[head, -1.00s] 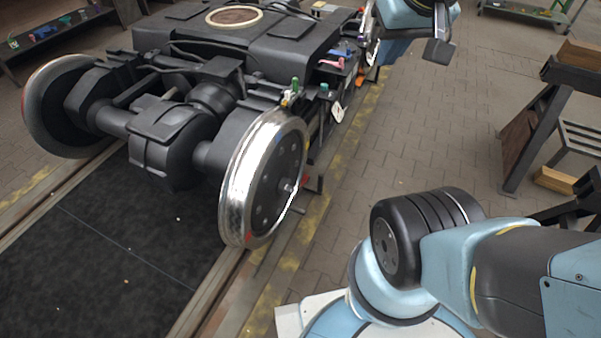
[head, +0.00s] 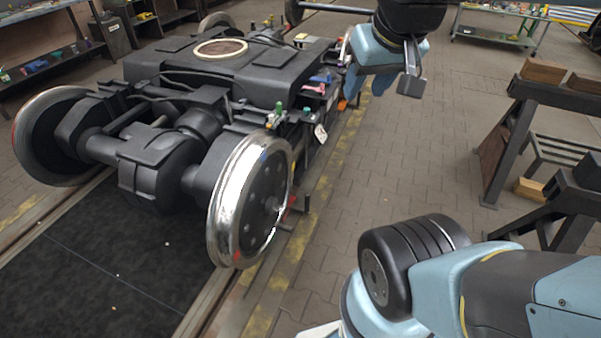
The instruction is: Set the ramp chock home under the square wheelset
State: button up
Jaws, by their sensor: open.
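The near wheelset shows a bright-rimmed right wheel (head: 232,205) on the rail and a left wheel (head: 40,135), joined by a dark axle under the black bogie frame (head: 265,75). I cannot tell whether this is the square wheelset. My gripper (head: 409,84) hangs at the top centre, right of the bogie and above the paved floor. It is open, and I see nothing held in it. The ramp chock cannot be picked out for sure. A small orange piece (head: 342,104) lies beside the bogie's right side, and a small red piece (head: 292,200) shows beside the right wheel.
Small coloured items, one of them green (head: 279,109), sit along the bogie's right edge. A dark rack with wooden blocks (head: 543,70) stands at right. A green trolley (head: 497,25) is behind. The paved floor (head: 345,185) between bogie and rack is clear.

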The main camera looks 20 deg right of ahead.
aim_at(306, 210)
jog(key=k, duration=1.1)
jog(key=z, duration=0.65)
jog(key=i, duration=2.8)
jog(key=u, duration=0.15)
